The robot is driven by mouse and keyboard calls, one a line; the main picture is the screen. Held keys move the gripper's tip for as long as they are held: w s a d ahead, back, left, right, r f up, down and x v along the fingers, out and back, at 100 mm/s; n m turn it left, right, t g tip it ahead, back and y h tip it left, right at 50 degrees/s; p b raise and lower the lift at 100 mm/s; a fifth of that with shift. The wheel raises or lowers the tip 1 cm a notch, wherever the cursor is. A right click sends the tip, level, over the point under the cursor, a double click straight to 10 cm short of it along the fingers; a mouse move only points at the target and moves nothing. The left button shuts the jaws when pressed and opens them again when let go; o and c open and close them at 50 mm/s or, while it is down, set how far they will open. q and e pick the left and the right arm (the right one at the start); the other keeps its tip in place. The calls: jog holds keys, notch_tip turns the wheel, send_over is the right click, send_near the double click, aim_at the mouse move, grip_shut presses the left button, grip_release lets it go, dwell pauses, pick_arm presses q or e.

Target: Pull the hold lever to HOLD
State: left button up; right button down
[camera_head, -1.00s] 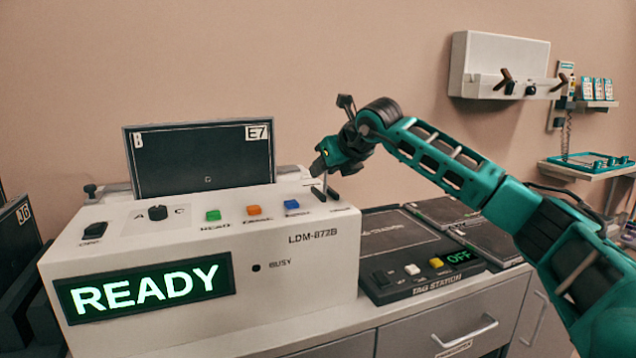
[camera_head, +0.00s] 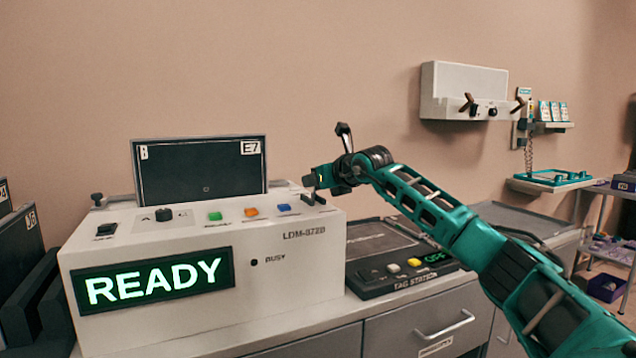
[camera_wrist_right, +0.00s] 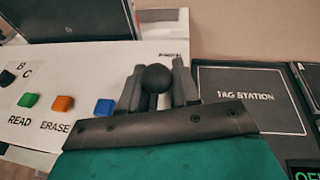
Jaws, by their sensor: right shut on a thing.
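The white machine (camera_head: 290,262), marked LDM-872B, stands on the counter with a lit READY display (camera_head: 155,282). My right gripper (camera_head: 313,194) is over the right rear corner of its top. In the right wrist view, the fingers (camera_wrist_right: 157,88) are shut on the hold lever, whose round black knob (camera_wrist_right: 156,78) shows between them. The lever's shaft and its HOLD marking are hidden or too small to read, so its exact position cannot be told. My left gripper is not in view.
Green, orange and blue buttons (camera_head: 250,212) line the machine's top left of the gripper. A dark panel marked E7 (camera_head: 200,166) stands behind them. The tag station (camera_head: 410,275) sits close on the right. A wall box (camera_head: 463,88) hangs behind the arm.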

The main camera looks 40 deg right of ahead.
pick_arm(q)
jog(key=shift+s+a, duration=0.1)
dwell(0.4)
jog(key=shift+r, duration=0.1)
pick_arm(e)
jog(key=c, duration=0.9)
grip_release()
jog(key=shift+c, duration=0.2)
jog(key=shift+s, duration=0.1)
pick_arm(q)
jog(key=shift+b, duration=0.4)
pick_arm(e)
jog(key=v, duration=1.3)
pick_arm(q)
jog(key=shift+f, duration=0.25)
